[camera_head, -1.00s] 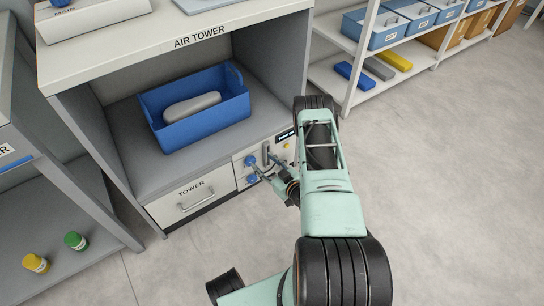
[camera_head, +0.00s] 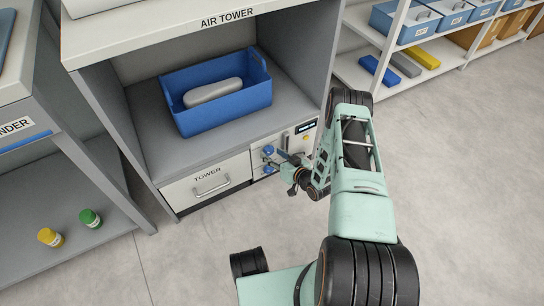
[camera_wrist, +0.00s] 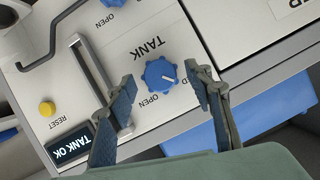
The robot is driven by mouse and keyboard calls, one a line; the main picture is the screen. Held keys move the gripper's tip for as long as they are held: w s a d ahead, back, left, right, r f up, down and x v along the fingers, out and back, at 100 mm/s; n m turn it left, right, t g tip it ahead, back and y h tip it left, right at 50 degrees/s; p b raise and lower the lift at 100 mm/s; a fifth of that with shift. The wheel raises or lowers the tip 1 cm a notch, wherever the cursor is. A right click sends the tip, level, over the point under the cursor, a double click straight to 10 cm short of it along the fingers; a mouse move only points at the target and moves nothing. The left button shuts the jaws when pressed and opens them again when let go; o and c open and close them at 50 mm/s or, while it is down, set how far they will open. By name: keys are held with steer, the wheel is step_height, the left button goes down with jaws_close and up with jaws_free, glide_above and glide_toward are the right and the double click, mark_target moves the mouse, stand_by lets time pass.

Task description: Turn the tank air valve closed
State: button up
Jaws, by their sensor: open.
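A blue valve knob (camera_wrist: 160,74) with a white pointer sits on a pale panel in the wrist view, with the word TANK beside it. Its pointer faces a partly hidden label ending in D, and OPEN is printed below it in the picture. My gripper (camera_wrist: 165,92) is open, its fingers on either side of this knob with gaps showing. A second blue knob (camera_wrist: 112,3) is cut off at the top edge. In the head view the upper knob (camera_head: 268,150) and lower knob (camera_head: 267,169) are just left of my gripper (camera_head: 284,163).
The display (camera_wrist: 72,148) reads TANK OK, near a yellow reset button (camera_wrist: 47,108) and a metal handle (camera_wrist: 96,75). The drawer (camera_head: 209,184) lies left of the knobs. A blue bin (camera_head: 221,111) holding a grey object sits above. Open floor lies right.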

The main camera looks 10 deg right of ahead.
steer(key=shift+w+a+f, duration=0.2)
steer(key=shift+w+a, duration=0.05)
steer(key=shift+w, duration=0.25)
steer(key=c, duration=1.2)
steer(key=shift+o, duration=0.2)
steer(key=shift+n+h, duration=0.3)
steer(key=o, duration=1.2)
steer(key=shift+c, duration=0.2)
